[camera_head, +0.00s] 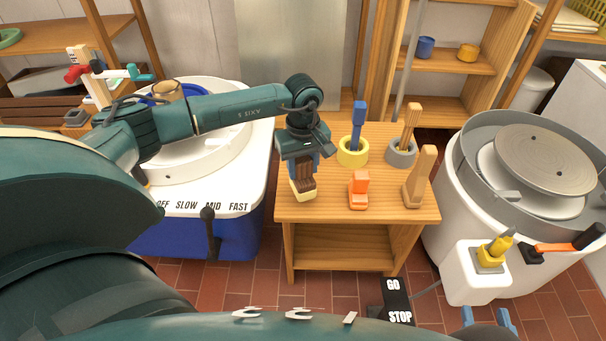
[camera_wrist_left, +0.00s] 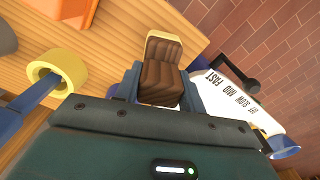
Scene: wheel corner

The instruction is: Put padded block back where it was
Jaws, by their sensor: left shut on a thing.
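The padded block (camera_head: 303,188), brown and ridged with a cream end, is in my left gripper (camera_head: 302,168) over the left part of the small wooden table (camera_head: 330,212). In the left wrist view the padded block (camera_wrist_left: 160,76) sits between the blue fingers, its cream end pointing away from the palm. I cannot tell whether its lower end touches the tabletop. My right gripper (camera_head: 487,317) shows only as two blue fingertips, apart, at the bottom edge, with nothing seen between them.
On the table stand an orange block (camera_head: 358,190), a wooden block (camera_head: 420,178), a yellow ring holder (camera_head: 353,152) with a blue tool and a grey ring holder (camera_head: 401,153) with a wooden tool. Potter's wheels stand left (camera_head: 225,150) and right (camera_head: 478,205).

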